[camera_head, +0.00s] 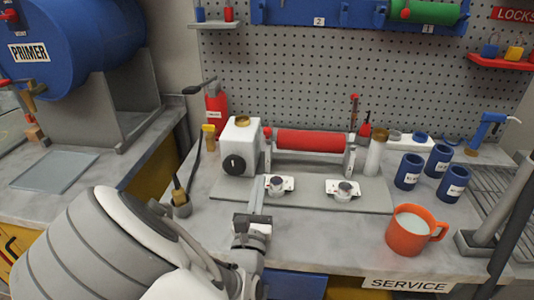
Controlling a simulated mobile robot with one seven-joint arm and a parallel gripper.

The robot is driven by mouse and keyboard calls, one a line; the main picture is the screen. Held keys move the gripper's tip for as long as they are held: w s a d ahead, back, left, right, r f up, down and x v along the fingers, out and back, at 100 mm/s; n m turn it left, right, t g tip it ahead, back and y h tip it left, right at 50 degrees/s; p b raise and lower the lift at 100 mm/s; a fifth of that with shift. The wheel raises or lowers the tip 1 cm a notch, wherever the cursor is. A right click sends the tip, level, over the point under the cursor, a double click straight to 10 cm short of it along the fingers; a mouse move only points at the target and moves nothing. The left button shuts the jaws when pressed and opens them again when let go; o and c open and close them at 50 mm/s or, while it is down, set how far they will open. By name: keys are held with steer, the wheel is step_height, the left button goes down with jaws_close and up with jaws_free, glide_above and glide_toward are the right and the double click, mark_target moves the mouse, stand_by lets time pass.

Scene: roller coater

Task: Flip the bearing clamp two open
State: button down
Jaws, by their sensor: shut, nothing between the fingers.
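The roller coater has a red roller (310,141) held between two end supports on a grey base plate (312,199). The right support (350,160) and the left support (267,153) stand at the roller's ends. The bearing clamps on them are too small to tell which is number two or whether it is open. My gripper (258,190) is in front of the left support, near the left white plate with a round knob (279,185). It is shut and holds nothing. I cannot tell whether it touches the coater.
A white box with a black knob (240,147) stands left of the roller. A second knobbed plate (343,190) sits on the right. An orange mug (411,231) stands front right, and blue cups (409,171) stand behind it. A pegboard (300,70) closes the back.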

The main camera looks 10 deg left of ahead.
mark_target(269, 129)
steer(key=b+x, duration=0.1)
steer(key=x, duration=0.9)
steer(key=shift+r, duration=0.2)
stand_by(0.3)
steer(key=shift+r+g+p, duration=0.2)
steer(key=shift+g+p, duration=0.1)
steer(key=shift+p, duration=0.6)
